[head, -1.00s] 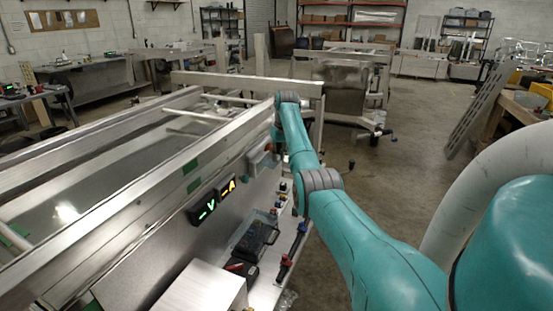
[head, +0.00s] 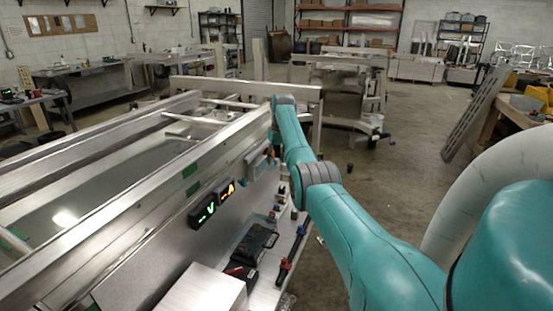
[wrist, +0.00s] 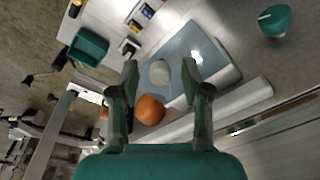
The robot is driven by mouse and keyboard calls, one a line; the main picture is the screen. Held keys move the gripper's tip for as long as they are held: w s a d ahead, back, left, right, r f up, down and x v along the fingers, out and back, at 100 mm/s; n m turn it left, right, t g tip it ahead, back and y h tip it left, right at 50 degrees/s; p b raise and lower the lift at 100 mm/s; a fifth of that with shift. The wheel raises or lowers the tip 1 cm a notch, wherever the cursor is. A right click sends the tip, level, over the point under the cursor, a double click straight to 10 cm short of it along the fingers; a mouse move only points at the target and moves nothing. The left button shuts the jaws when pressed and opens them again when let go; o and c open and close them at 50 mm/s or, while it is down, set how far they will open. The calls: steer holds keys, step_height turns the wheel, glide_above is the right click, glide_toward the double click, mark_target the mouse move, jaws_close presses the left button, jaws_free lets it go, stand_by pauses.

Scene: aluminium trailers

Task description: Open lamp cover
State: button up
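My gripper (wrist: 160,82) is open in the wrist view, with its two fingers apart and nothing clearly held. A pale round dome (wrist: 159,72) shows between the fingertips, in front of a blue-grey panel (wrist: 200,48). An orange ball-shaped thing (wrist: 150,109) lies just below it, between the fingers. I cannot tell whether either round thing is the lamp cover, or whether a finger touches them. In the head view my arm reaches to the panel side of the metal frame; the fingers are not clearly visible there.
The long aluminium frame (head: 130,170) fills the left. Digital displays (head: 204,214) sit on its side panel. A black case (head: 255,242) and a silver box (head: 203,291) stand below. A teal bin (wrist: 88,46) and a teal knob (wrist: 275,20) flank the panel.

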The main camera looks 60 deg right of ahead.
steer(key=shift+r, duration=0.1)
step_height(320, 180, up, 12)
steer(key=s, duration=0.1)
steer(key=shift+s+a, duration=0.25)
steer(key=shift+a, duration=0.1)
steer(key=shift+w, duration=0.1)
stand_by(0.6)
